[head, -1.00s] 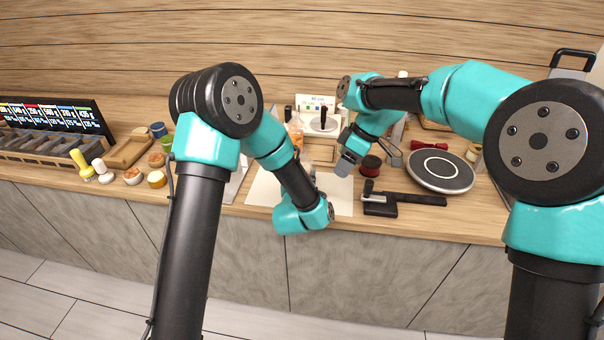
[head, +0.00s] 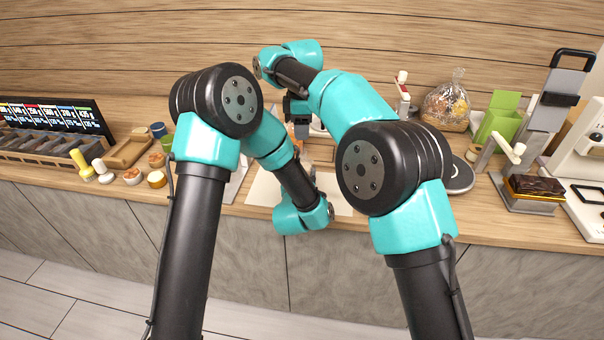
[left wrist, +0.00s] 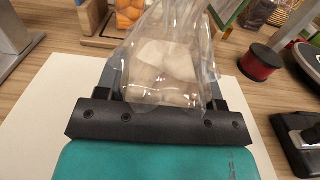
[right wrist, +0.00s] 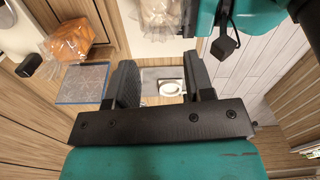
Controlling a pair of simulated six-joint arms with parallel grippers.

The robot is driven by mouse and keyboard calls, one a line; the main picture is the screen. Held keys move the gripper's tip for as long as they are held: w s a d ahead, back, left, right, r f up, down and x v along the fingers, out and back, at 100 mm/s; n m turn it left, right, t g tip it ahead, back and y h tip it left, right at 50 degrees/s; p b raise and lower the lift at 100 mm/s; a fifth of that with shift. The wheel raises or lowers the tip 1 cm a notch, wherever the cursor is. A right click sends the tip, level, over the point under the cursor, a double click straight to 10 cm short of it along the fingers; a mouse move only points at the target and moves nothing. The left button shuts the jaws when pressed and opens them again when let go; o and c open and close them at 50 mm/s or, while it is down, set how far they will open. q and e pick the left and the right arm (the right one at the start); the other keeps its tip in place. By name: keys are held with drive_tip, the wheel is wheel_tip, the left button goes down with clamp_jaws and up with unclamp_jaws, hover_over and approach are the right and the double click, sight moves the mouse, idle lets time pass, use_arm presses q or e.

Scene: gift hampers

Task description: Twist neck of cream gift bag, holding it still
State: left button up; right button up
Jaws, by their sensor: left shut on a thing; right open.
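The gift bag (left wrist: 165,65) is clear film with cream contents. In the left wrist view it stands between the fingers of my left gripper (left wrist: 165,88), which is shut on its sides. In the right wrist view the bag (right wrist: 160,14) shows at the top edge, beyond my right gripper's fingers. My right gripper (right wrist: 163,82) is open and empty, apart from the bag. In the head view the right gripper (head: 299,124) is at the back of the counter, partly behind my arm. My arms hide the bag and the left gripper there.
A white sheet (left wrist: 60,118) lies under the bag. A red ribbon spool (left wrist: 260,62) and a black tool (left wrist: 298,130) are to its right. In the right wrist view an orange-filled bag (right wrist: 72,42) and a clear bluish tray (right wrist: 82,84) are at left. A green box (head: 500,118) stands back right.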

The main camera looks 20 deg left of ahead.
sight(302, 151)
drive_tip(key=shift+m, duration=0.3)
drive_tip(key=m, duration=0.2)
drive_tip(key=f+m, duration=0.1)
drive_tip(key=m, duration=0.6)
drive_tip(key=shift+f, duration=0.35)
drive_tip(key=m, duration=0.2)
drive_tip(key=f+m, duration=0.1)
drive_tip(key=m, duration=0.4)
drive_tip(key=f+m, duration=0.1)
drive_tip(key=m, duration=0.2)
drive_tip(key=shift+f, duration=2.15)
drive_tip(key=shift+c, duration=0.5)
drive_tip(key=c, duration=0.6)
